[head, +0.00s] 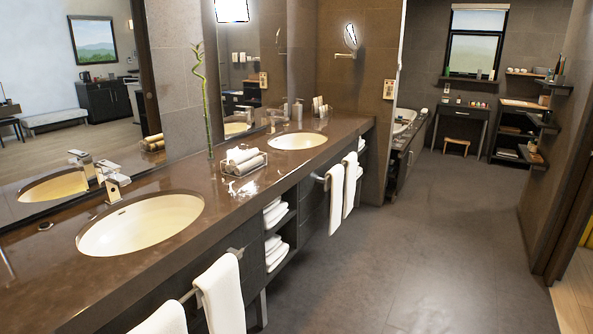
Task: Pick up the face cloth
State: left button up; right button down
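Rolled white cloths (241,154) lie in a small tray (250,168) on the brown vanity counter, between the two sinks. They look like face cloths, but I cannot tell for certain which cloth is the face cloth. Folded white towels (276,252) are stacked on open shelves below the counter. White towels hang from bars on the counter front, one near (222,292) and one farther along (335,198). Neither of my grippers is in view.
The near sink (140,225) with its faucet (113,180) and the far sink (297,141) are set into the counter (190,245). A tall green plant stem (204,100) stands behind the tray by the mirror. The grey floor (420,240) to the right is clear.

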aim_at(242, 158)
jog(key=i+l+z, duration=0.25)
jog(key=i, duration=0.85)
jog(key=i+z, duration=0.3)
jog(key=i, duration=0.8)
jog(key=i+l+u, duration=0.15)
jog(key=i+u, duration=0.3)
jog(key=i+l+u, duration=0.4)
jog(key=i, duration=0.25)
jog(key=i+l+u, duration=0.45)
jog(key=i, duration=0.05)
